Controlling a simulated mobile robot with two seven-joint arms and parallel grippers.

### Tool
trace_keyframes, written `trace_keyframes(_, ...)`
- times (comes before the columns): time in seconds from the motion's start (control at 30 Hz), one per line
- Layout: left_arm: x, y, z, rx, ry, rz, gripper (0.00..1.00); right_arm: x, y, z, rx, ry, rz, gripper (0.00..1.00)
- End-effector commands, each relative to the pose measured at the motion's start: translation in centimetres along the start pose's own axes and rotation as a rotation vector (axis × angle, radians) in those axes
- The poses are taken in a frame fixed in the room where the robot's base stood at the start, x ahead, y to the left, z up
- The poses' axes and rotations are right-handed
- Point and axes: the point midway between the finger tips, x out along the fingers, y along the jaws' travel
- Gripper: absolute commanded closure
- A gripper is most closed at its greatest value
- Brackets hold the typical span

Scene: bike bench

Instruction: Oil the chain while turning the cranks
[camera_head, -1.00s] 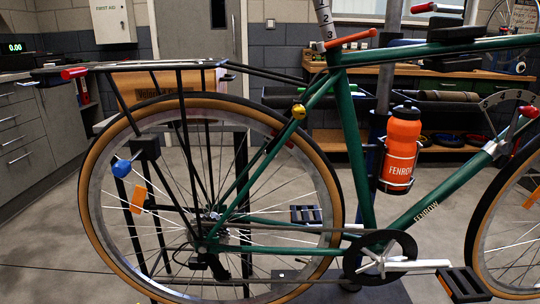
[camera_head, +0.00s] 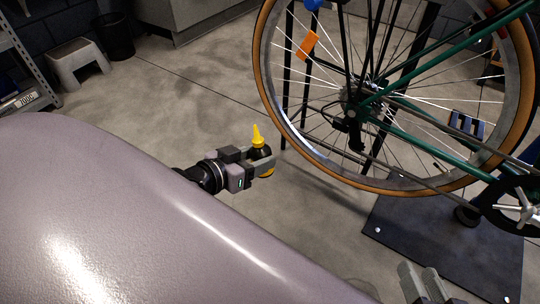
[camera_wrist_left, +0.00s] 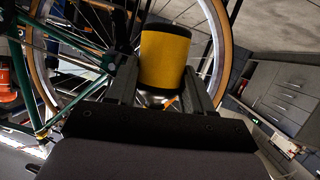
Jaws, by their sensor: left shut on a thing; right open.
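In the left wrist view the bottle (camera_wrist_left: 165,62) shows a yellow band between the two fingers. My right gripper (camera_head: 425,284) is open and empty at the bottom edge. The chain (camera_head: 420,180) runs from the rear hub to the chainring at the right edge. The crank (camera_head: 520,210) is partly cut off there. One pedal (camera_head: 466,126) shows behind the chain.
The rear wheel (camera_head: 263,85) and green frame (camera_head: 445,140) stand raised over a dark mat (camera_head: 420,245). A stool (camera_head: 78,62) and a black bin (camera_head: 114,36) stand far left. Grey floor is clear between them and the wheel. My pale arm fills the lower left.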

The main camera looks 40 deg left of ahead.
Motion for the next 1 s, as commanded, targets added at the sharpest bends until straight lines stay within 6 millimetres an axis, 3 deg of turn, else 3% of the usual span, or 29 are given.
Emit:
trace_keyframes(0.23,-0.3,-2.7,-0.1,-0.027,-0.002,0.059,0.81,0.0,0.0,0.0,0.000,0.000,0.000,0.57)
trace_keyframes(0.53,-0.6,-4.4,-0.4,-0.051,-0.001,0.099,0.81,0.0,0.0,0.0,0.000,0.000,0.000,0.57)
trace_keyframes(0.87,4.0,1.5,0.0,-0.145,-0.003,0.236,0.81,0.0,0.0,0.0,0.000,0.000,0.000,0.57)
trace_keyframes(1.0,6.6,6.3,-0.5,-0.210,-0.020,0.357,0.81,0.0,0.0,0.0,0.000,0.000,0.000,0.57)
